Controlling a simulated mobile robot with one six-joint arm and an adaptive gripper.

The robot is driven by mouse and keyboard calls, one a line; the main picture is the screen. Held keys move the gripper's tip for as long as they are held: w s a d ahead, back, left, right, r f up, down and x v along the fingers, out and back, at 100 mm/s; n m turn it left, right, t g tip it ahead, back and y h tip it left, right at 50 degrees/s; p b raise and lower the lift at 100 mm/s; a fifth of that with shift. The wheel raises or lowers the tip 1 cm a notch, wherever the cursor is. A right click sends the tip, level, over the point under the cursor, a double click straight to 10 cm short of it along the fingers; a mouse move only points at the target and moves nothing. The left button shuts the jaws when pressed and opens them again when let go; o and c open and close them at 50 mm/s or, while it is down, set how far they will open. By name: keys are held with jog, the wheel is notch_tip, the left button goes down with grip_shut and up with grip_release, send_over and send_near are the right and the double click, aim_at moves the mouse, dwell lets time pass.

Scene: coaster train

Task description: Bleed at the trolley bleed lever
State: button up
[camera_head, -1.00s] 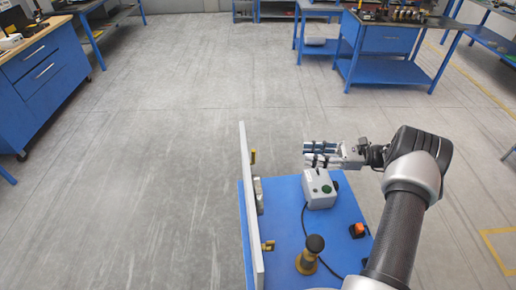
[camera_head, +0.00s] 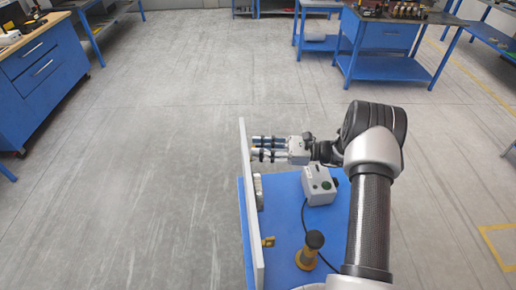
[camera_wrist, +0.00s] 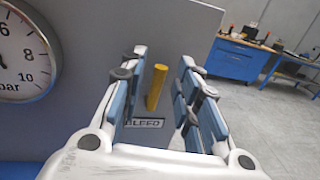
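The yellow bleed lever (camera_wrist: 156,88) stands out from the grey panel (camera_wrist: 120,30), just above a label reading BLEED (camera_wrist: 143,122). In the wrist view it shows between my gripper's two sets of blue-padded fingers, with a gap on both sides. My gripper (camera_head: 260,149) is open, its fingers pointing left at the upright panel (camera_head: 247,205) on the blue trolley (camera_head: 290,215). In the head view my gripper hides most or all of the lever. I cannot tell how deep the lever sits between the fingers.
A pressure gauge (camera_wrist: 22,52) is on the panel, left of the lever. Blue workbenches (camera_head: 385,40) stand well away; the floor left is clear.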

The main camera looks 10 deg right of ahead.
jog(key=shift+w+a, duration=0.15)
jog(key=shift+a, duration=0.35)
grip_shut()
